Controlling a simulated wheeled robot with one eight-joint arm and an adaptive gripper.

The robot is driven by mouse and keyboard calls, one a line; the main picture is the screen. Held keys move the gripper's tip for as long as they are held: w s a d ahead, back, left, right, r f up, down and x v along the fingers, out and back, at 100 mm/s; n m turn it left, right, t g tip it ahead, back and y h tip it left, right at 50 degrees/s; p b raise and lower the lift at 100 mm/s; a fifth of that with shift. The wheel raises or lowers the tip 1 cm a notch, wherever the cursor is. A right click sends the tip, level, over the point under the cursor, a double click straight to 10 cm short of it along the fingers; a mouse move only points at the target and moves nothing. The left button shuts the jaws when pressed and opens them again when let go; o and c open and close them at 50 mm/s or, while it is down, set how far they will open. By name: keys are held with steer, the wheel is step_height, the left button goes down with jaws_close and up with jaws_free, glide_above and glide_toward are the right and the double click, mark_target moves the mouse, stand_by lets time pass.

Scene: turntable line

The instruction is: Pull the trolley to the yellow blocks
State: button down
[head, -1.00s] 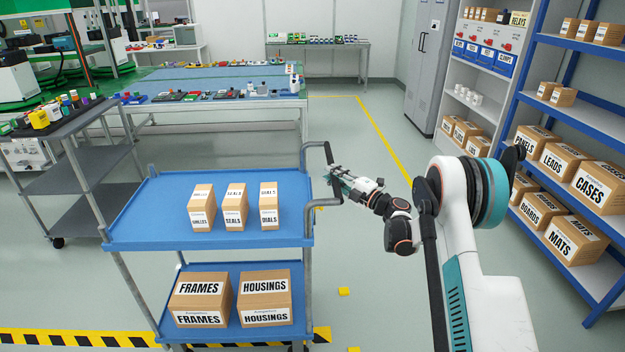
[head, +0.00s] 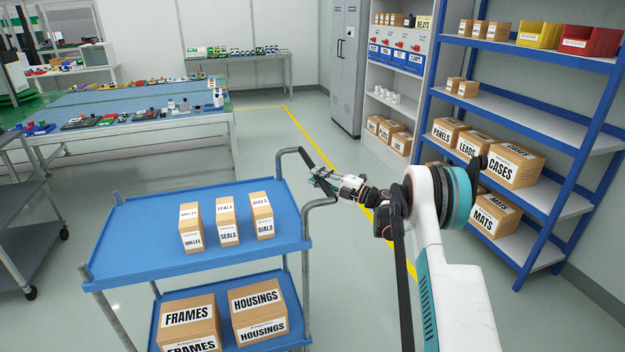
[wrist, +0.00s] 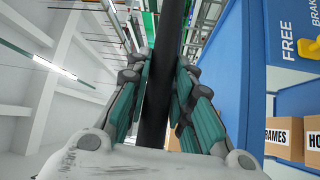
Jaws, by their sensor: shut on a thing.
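The blue two-shelf trolley (head: 140,240) stands at the left and centre of the head view, turned a little. Its top shelf carries boxes marked GRILLES (head: 190,228), SEALS (head: 226,221) and DIALS (head: 262,215). Its lower shelf carries boxes marked FRAMES (head: 188,322) and HOUSINGS (head: 259,316). My gripper (head: 318,178) is shut on the trolley's dark handle bar at its right end. In the wrist view the handle bar (wrist: 163,75) runs between the fingers. No yellow blocks show in the current head view.
A blue shelf rack (head: 533,190) with boxes stands at the right. A grey cabinet (head: 347,65) is behind. A grey cart (head: 28,210) and a work table (head: 150,122) stand at the left. A yellow floor line (head: 300,128) runs past the handle; grey floor is clear around it.

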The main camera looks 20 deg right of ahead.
steer(key=shift+d, duration=0.2)
steer(key=c, duration=1.4)
jaws_free()
steer(key=shift+d, duration=0.1)
steer(key=v, duration=1.2)
